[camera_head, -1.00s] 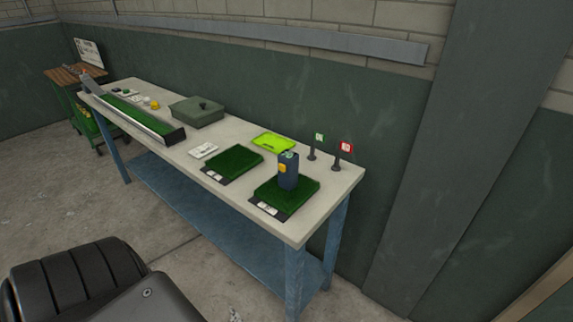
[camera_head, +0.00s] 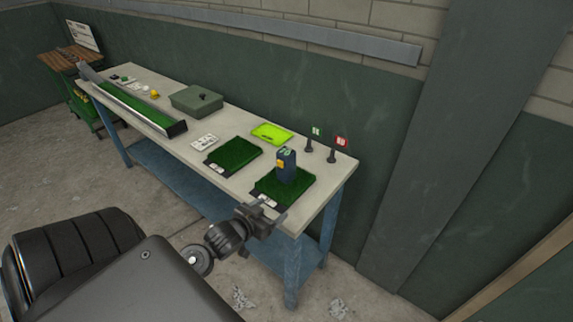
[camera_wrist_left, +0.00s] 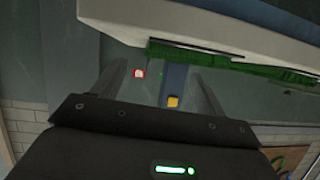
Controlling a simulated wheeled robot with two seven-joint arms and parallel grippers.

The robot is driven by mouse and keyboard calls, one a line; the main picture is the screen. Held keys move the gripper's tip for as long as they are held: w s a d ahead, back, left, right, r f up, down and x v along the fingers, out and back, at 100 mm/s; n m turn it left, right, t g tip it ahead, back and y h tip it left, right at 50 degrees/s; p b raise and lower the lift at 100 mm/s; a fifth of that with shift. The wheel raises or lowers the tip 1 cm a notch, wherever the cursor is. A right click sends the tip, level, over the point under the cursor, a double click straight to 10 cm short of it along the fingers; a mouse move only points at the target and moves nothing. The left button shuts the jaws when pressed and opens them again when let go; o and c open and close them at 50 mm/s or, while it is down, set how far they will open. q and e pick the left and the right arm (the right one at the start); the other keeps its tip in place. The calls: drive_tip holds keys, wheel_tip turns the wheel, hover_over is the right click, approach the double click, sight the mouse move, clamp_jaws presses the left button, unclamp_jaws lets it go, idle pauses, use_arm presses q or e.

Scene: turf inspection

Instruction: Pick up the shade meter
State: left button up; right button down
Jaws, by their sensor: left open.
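The shade meter, seemingly the dark blue upright device (camera_head: 287,167) with a yellow patch, stands on the right-hand turf sample (camera_head: 307,188) near the table's right end. My left gripper (camera_head: 268,217) is at the table's front edge, in front of that sample and apart from the device. In the left wrist view, which is upside down, the open jaws (camera_wrist_left: 161,82) have nothing between them, and the blue device (camera_wrist_left: 175,78) shows beyond, between the fingertips. My right gripper is not in view.
A second turf sample (camera_head: 233,153), a lime-green tray (camera_head: 272,133) and a white card (camera_head: 205,141) lie nearby on the table (camera_head: 227,191). Small green (camera_head: 316,132) and red (camera_head: 341,141) sign stands are behind the device. A green box (camera_head: 196,100) and a long turf channel sit further left.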

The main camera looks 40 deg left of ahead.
sight(281, 161)
use_arm(q)
drive_tip(key=w+a+r+t, duration=0.1)
drive_tip(key=w+a+r, duration=0.1)
drive_tip(key=w, duration=0.1)
drive_tip(key=w+a+r+t+p, duration=0.1)
drive_tip(key=w+a+r+t, duration=0.1)
drive_tip(key=w+r, duration=0.1)
drive_tip(key=w+a+r+t+h, duration=0.1)
drive_tip(key=w+a+r, duration=0.1)
drive_tip(key=w+r, duration=0.1)
drive_tip(key=shift+w+r, duration=0.1)
drive_tip(key=shift+w, duration=0.7)
drive_tip(key=shift+w+p, duration=0.3)
drive_tip(key=shift+p, duration=0.2)
drive_tip(key=w, duration=0.2)
drive_tip(key=w+p, duration=0.1)
drive_tip(key=shift+w+a+f, duration=0.1)
drive_tip(key=shift+w+f, duration=0.1)
drive_tip(key=shift+w, duration=0.15)
drive_tip(key=shift+w+f, duration=0.15)
drive_tip(key=shift+w, duration=0.25)
